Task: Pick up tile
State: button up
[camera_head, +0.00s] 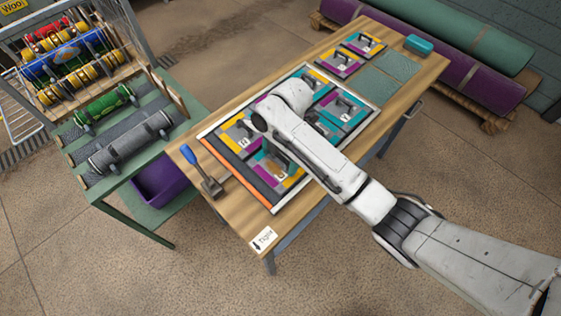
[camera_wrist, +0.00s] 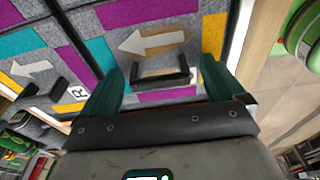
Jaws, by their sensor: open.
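In the wrist view, my gripper (camera_wrist: 162,74) is open, with one teal finger on each side of a black handle (camera_wrist: 160,78). The handle belongs to a patchwork tile (camera_wrist: 152,42) of grey, purple, teal and orange with a white arrow. I cannot tell whether the fingers touch the handle. Another handled tile (camera_wrist: 35,68) lies to its left. In the head view, several such tiles, among them a yellow and grey one (camera_head: 236,133), lie in a framed tray (camera_head: 245,184) on the workbench, partly hidden by my arm.
A blue-handled scraper (camera_head: 200,172) lies at the bench's left end. A roller cart (camera_head: 125,125) stands left. Rolled rugs (camera_head: 460,70) lie behind.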

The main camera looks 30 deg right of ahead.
jog(key=shift+c, duration=0.3)
jog(key=c, duration=1.3)
jog(key=shift+r, duration=0.1)
